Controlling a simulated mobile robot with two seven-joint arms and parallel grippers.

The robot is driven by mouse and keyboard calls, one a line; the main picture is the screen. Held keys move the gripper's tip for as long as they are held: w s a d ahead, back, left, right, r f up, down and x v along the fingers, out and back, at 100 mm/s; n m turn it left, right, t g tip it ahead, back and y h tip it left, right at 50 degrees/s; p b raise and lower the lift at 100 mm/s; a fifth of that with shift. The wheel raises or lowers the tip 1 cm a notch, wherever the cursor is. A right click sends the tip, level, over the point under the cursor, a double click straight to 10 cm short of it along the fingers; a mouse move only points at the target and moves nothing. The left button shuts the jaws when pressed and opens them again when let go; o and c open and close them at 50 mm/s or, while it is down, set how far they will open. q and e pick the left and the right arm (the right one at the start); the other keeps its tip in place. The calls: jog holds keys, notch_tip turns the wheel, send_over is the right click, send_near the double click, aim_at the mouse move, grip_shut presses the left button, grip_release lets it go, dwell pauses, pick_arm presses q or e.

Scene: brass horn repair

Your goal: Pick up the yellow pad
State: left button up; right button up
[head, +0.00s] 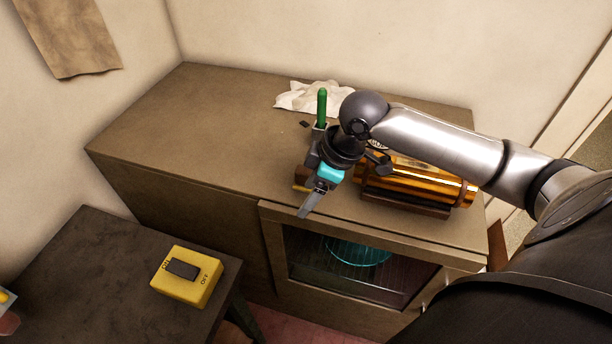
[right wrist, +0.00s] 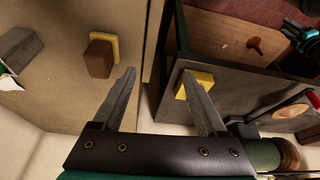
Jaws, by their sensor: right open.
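The yellow pad (right wrist: 117,46) shows in the right wrist view at the upper left, lying on the tan cabinet top against a brown block (right wrist: 99,60). My right gripper (head: 309,204) is open and empty, above the cabinet's front edge. In the right wrist view its two fingers (right wrist: 160,85) are spread wide. The pad is beyond the left fingertip, apart from it. My left gripper is not in view.
A brass cylinder (head: 420,180) lies on the cabinet beneath my right arm. A green-handled tool (head: 322,108) stands behind the gripper, near a crumpled white cloth (head: 312,97). A yellow switch box (head: 187,289) sits on the dark table (head: 90,280). The cabinet's left top (head: 190,125) is clear.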

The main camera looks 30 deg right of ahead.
jog(key=m, duration=0.1)
send_near(306, 173)
jog(key=x, duration=0.6)
jog(key=shift+s+d+f, duration=0.15)
jog(key=shift+d+f, duration=0.05)
jog(key=shift+f, duration=0.05)
jog(key=shift+w+d+p+x, duration=0.1)
jog(key=shift+w+p+x, duration=0.1)
jog(key=shift+x, duration=1.1)
jog(key=shift+w+d+p+x, duration=0.1)
jog(key=shift+w+p+x, duration=0.1)
jog(key=shift+x, duration=1.1)
jog(key=shift+r, duration=0.1)
grip_shut()
jog(key=shift+r, duration=0.1)
notch_tip(306, 173, up, 20)
